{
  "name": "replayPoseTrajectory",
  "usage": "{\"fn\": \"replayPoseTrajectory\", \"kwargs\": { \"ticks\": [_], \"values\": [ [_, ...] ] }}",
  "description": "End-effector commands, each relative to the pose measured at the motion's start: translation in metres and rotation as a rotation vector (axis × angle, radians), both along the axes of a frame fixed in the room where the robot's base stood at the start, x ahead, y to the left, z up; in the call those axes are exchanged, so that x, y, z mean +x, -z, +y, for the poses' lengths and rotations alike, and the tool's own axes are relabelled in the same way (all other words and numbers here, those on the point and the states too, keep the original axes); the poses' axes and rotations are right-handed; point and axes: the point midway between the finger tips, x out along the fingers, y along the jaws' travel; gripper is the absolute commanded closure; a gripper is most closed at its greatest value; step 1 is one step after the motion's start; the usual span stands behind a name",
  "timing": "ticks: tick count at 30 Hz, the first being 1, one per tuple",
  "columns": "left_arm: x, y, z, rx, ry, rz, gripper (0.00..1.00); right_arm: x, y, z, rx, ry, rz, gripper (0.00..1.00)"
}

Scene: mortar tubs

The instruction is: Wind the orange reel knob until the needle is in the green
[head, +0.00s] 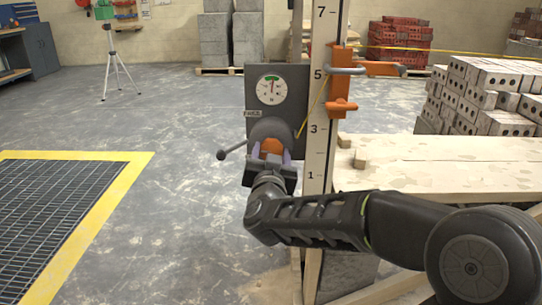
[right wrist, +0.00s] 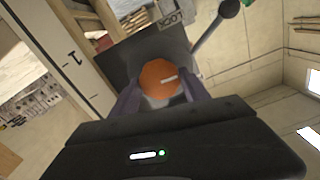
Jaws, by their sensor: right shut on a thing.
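The orange reel knob (head: 272,147) sits low on a dark grey panel (head: 254,82) fixed to a post. My right gripper (head: 271,153) is shut on the knob, one finger on each side. In the right wrist view the knob (right wrist: 158,77) shows between the two purplish fingers, with a white mark on its face pointing right. The round white gauge (head: 271,89) is above the knob, with a green band at the top of its dial. The needle looks near upright, but it is too small to tell exactly where it ends. My left gripper is not in view.
A lock lever with a ball end (head: 221,155) sticks out left of the knob. An orange carriage (head: 340,95) sits on the numbered post (head: 319,150), with a yellow cord beside it. A plank bench (head: 440,155) and grey bricks (head: 490,95) stand right.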

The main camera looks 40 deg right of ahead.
Motion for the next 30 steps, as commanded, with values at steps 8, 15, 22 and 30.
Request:
{"fn": "replayPoseTrajectory", "kwargs": {
  "ticks": [8,15,22,30],
  "values": [
    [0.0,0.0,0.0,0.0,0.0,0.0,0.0,0.0,0.001,0.0,0.0,0.0,0.003,0.35],
    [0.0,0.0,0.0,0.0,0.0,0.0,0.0,0.0,0.0,0.0,-0.002,0.0,0.003,0.24],
    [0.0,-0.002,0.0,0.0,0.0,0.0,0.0,-0.003,-0.001,0.003,-0.001,-0.001,0.003,0.24],
    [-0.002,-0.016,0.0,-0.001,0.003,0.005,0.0,-0.032,-0.003,0.025,-0.001,-0.003,0.002,0.24]
  ]
}}
